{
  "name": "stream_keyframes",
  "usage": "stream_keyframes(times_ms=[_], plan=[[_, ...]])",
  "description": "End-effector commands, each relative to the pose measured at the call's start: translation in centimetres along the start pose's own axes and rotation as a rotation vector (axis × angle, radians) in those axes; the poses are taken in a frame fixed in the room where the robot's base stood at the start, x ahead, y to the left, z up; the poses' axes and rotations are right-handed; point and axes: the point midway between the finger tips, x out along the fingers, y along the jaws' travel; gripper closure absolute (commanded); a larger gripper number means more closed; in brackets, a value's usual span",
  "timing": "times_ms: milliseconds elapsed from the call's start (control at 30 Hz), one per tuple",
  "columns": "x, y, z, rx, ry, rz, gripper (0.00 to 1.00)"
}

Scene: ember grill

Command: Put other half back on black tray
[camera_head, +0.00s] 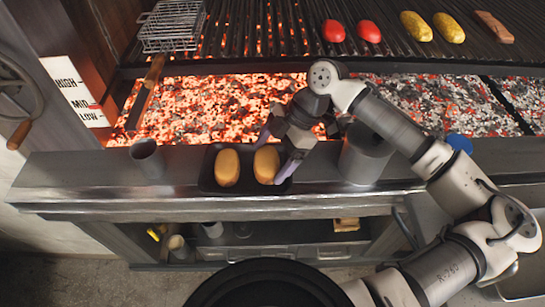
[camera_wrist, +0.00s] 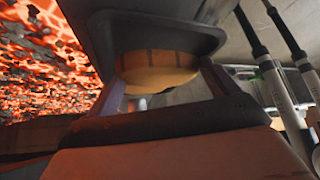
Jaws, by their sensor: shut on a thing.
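A black tray (camera_head: 246,190) sits on the dark counter ledge in front of the coals. It holds two golden-brown bread halves side by side, the left half (camera_head: 227,167) and the right half (camera_head: 266,164). My gripper (camera_head: 272,157) reaches down from the right with its fingers on either side of the right half, shut on it at the tray. In the wrist view the held half (camera_wrist: 155,75) shows dark grill marks between the two fingers, with the dark tray (camera_wrist: 215,42) right behind it. Whether its underside touches the tray floor is hidden.
A metal cup (camera_head: 148,160) stands left of the tray and a larger grey container (camera_head: 364,162) stands right, close to my arm. Glowing coals (camera_head: 190,110) lie behind. The grill above holds a wire basket (camera_head: 172,28), two tomatoes (camera_head: 351,31), yellow pieces (camera_head: 432,27) and a sausage (camera_head: 494,27).

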Motion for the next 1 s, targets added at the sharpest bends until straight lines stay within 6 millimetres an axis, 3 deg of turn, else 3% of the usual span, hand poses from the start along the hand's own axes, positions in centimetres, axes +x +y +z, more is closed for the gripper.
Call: stream_keyframes(times_ms=[133, 500, 533, 600, 1000], plan=[[1.3, -0.1, 0.9, 0.001, -0.001, 0.0, 0.38], [1.8, -0.1, 1.2, 0.0, 0.0, 0.0, 0.38], [1.7, -0.1, 1.1, 0.0, -0.001, 0.0, 0.1], [1.7, -0.1, 1.1, 0.0, -0.001, 0.0, 0.03], [0.9, 0.0, 1.1, 0.0, -0.001, 0.002, 0.03]])
